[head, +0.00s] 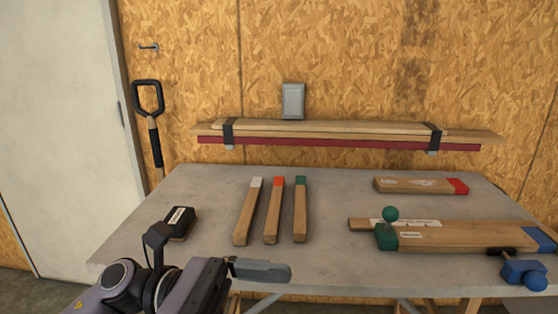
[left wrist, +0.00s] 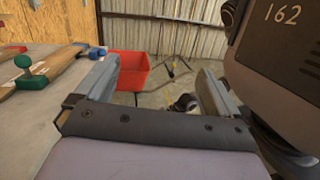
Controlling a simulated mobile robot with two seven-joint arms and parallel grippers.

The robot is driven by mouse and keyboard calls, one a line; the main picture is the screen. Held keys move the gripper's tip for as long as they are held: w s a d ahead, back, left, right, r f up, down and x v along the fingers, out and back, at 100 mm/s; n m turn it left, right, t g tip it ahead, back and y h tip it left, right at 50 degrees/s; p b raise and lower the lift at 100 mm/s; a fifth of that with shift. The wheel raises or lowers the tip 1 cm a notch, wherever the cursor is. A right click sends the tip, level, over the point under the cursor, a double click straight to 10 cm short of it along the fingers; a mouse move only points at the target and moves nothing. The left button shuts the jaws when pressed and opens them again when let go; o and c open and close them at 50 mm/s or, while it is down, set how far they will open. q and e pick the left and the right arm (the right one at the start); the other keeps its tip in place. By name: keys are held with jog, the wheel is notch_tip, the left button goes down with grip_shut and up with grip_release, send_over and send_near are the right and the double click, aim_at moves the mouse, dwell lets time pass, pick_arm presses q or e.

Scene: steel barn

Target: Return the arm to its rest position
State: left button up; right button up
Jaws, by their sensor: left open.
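My left arm comes in from the lower left of the head view. Its gripper (head: 258,270) is over the front edge of the grey table (head: 330,262), with a finger pointing right. In the left wrist view the two fingers of my left gripper (left wrist: 160,82) stand wide apart with nothing between them. The table's edge lies left of the fingers there. My right arm and gripper do not show in either view.
Three wooden sticks with white, red and green ends (head: 272,212) lie mid-table. A dark block (head: 180,222) lies left. Boards (head: 455,237) with green and blue clamps and a red-ended piece (head: 420,186) lie right. A red bin (left wrist: 128,68) stands on the floor beyond the table.

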pick_arm(q)
jog(key=w+a+f+n+t+y+p, duration=0.1)
jog(key=w+a+f+n+t+y, duration=0.25)
jog(key=n+t, duration=1.1)
jog(key=w+a+f+n+t+y+p, duration=0.15)
jog(key=w+a+f+n+t, duration=0.45)
jog(key=n, duration=1.5)
jog(key=s+a+f+n+g+y+p, duration=0.1)
jog(key=s+a+f+n+y, duration=0.3)
jog(key=f, duration=0.7)
jog(key=s+a+f+n+g+y, duration=0.4)
jog(key=s+f+n+y, duration=0.3)
jog(key=s+f+n, duration=0.4)
jog(key=n, duration=0.4)
jog(key=shift+s+a+f+y+p, duration=0.15)
jog(key=shift+s+a+y+p, duration=0.05)
jog(key=shift+s+y+p, duration=0.2)
jog(key=shift+n+g, duration=0.25)
